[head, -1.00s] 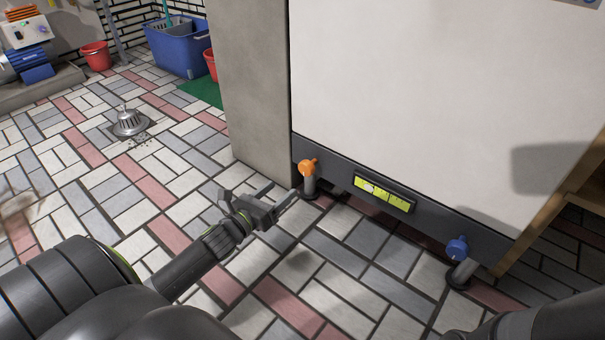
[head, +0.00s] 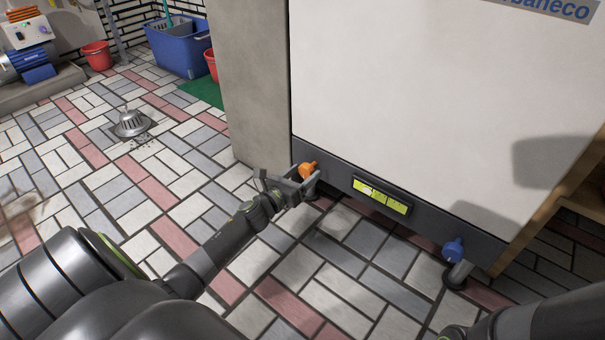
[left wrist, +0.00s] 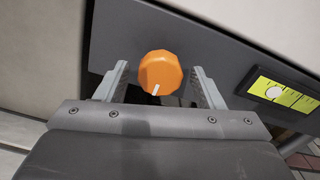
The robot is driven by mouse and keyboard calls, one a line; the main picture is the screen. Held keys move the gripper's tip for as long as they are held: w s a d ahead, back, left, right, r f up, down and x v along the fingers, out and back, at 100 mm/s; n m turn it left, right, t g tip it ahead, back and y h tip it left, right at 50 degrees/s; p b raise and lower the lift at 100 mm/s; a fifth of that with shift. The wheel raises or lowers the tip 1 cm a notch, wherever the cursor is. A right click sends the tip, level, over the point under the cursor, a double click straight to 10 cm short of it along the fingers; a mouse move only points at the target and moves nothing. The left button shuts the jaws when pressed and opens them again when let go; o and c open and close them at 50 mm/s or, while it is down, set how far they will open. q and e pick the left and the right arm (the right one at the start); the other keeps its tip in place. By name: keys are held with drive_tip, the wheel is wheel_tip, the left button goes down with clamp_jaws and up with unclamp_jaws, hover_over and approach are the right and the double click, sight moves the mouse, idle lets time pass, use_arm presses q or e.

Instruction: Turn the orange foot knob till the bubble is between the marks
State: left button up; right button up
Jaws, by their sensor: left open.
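The orange foot knob (head: 307,169) sits at the left lower corner of the white cabinet. My left gripper (head: 300,181) is at the knob with its jaws open. In the left wrist view the orange knob (left wrist: 161,73) lies between the two spread fingers, with clear gaps at both sides. A white line on its face points down, slightly left. The yellow-green level (head: 381,196) is on the dark base strip. In the left wrist view, the level (left wrist: 290,98) shows a pale bubble toward its left end, left of the dark marks. My right gripper is out of view.
A blue foot knob (head: 454,249) is at the cabinet's right lower corner. A grey pillar (head: 250,90) stands left of the cabinet. A metal floor drain (head: 131,122), a blue bucket (head: 180,48) and red buckets are farther back. Tiled floor in front is clear.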

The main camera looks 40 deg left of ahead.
use_arm(q)
drive_tip(key=c, duration=1)
drive_tip(key=shift+o, duration=0.2)
